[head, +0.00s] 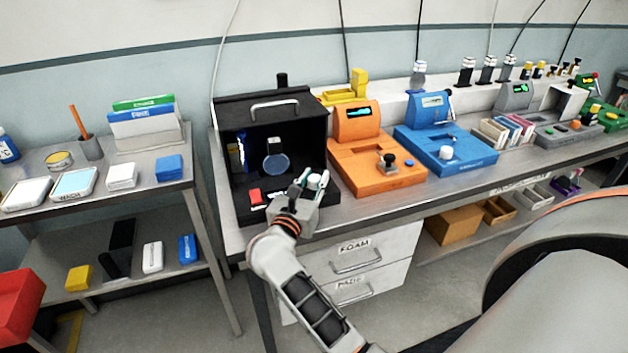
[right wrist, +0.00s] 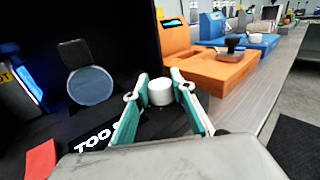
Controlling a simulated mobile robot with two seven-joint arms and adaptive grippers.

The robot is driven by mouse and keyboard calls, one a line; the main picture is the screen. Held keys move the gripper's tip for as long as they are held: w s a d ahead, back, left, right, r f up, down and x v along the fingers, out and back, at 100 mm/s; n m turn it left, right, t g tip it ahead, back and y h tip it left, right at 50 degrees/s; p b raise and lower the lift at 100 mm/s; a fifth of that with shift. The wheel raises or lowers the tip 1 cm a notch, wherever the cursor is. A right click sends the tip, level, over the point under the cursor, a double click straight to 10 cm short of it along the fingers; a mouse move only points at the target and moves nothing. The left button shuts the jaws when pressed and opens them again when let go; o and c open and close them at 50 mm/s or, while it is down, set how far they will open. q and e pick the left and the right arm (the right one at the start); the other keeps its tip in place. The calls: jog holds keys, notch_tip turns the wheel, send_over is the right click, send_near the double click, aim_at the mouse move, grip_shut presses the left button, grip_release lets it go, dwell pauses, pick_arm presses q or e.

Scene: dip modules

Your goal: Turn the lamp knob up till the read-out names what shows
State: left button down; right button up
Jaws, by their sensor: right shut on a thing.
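The black box (head: 240,112) with a handle on top stands open at the front on the bench. Inside are a bluish round disc (head: 276,164) under a small grey block, and a blue-lit strip (head: 242,150) at the left. The white lamp knob (right wrist: 161,92) sits at the box's front right. My right gripper (right wrist: 158,88) is shut on the knob, one teal finger on each side. The read-out (right wrist: 97,136) in front of the disc shows "TOO"; the gripper hides the rest. My left gripper is not in view.
A red piece (head: 254,197) lies at the box's front left. An orange station (head: 372,178) stands close to the right of the gripper, with a blue station (head: 462,158) beyond. A side shelf (head: 120,200) with boxes stands at the left.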

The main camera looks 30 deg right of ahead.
aim_at(314, 178)
jog(key=o, duration=1.1)
notch_tip(314, 178, up, 10)
jog(key=shift+r, duration=0.1)
